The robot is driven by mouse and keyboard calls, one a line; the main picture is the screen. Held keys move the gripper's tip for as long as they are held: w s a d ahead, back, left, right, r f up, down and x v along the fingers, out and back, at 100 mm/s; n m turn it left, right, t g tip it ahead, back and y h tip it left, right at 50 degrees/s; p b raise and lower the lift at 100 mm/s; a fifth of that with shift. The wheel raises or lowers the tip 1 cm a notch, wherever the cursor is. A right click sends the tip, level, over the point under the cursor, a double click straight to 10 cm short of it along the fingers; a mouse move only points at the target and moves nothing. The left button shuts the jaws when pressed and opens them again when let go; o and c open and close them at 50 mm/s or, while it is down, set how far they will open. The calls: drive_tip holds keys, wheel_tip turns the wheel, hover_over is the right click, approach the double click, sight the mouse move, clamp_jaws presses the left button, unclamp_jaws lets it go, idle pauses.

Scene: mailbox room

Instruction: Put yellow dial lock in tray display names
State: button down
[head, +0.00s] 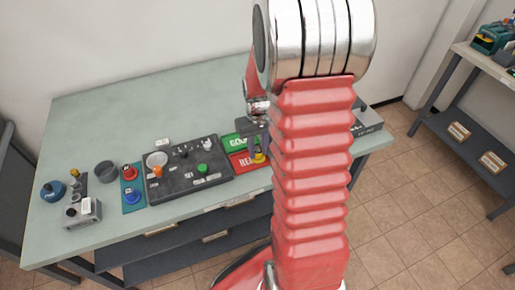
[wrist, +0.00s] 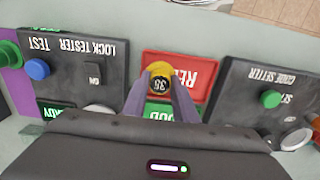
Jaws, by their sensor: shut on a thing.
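My gripper (wrist: 160,80) is shut on the yellow dial lock (wrist: 159,72), whose dark face shows a white number, in the wrist view. The lock is over the red tray (wrist: 192,75), whose lettering starts with "RE" and is partly covered. A green tray (wrist: 158,111) lies beside it, partly hidden by my gripper. In the head view the lock (head: 259,157) shows small beside my arm, near the red tray (head: 240,162) and the green tray (head: 233,142). I cannot tell whether the lock touches the red tray.
The code setter (wrist: 240,88) and the lock tester (wrist: 75,75) flank the trays. Left on the bench (head: 95,120) are red and blue knobs on a teal board (head: 132,181), a dark cup (head: 106,171), a blue round object (head: 53,191) and a grey box (head: 83,213).

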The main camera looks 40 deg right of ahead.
drive_tip(key=c, duration=1.4)
unclamp_jaws()
drive_tip(key=o, duration=0.3)
drive_tip(key=shift+r, duration=0.15)
drive_tip(key=shift+r, duration=2.85)
